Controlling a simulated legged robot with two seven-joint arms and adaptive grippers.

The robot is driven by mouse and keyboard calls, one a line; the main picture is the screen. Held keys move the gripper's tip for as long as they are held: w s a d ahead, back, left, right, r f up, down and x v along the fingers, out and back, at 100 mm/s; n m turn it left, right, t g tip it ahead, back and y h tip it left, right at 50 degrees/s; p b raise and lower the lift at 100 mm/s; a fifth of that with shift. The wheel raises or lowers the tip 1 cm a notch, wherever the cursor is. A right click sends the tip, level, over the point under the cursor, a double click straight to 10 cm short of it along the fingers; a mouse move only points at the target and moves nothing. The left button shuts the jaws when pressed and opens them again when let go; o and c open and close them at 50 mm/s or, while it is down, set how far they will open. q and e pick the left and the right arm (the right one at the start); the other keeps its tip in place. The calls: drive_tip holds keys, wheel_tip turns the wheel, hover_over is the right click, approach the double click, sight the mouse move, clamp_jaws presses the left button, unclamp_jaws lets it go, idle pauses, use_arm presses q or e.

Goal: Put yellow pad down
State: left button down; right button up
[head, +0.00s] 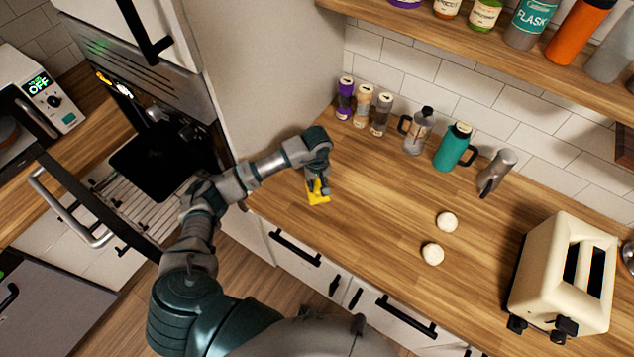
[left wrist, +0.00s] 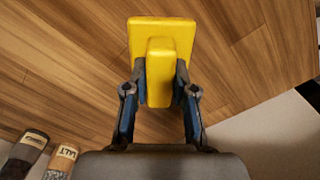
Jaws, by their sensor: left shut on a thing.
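The yellow pad (head: 319,197) is at the left end of the wooden counter (head: 375,215), just below my left gripper (head: 317,184). In the left wrist view the yellow pad (left wrist: 162,37) has a flat base and a raised grip in the middle. The fingers of my left gripper (left wrist: 160,85) are shut on that raised grip from both sides. The pad is over the wood; I cannot tell whether its base touches the counter. My right gripper is not in view.
Two white round things (head: 440,238) lie mid-counter. A cream toaster (head: 565,275) stands right. The counter around the pad is clear.

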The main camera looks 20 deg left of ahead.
sight(317, 183)
use_arm(q)
drive_tip(key=c, duration=0.9)
unclamp_jaws()
drive_tip(key=shift+c, duration=0.2)
drive_tip(key=shift+r, duration=0.1)
wheel_tip(317, 183, up, 12)
drive_tip(key=b, duration=0.2)
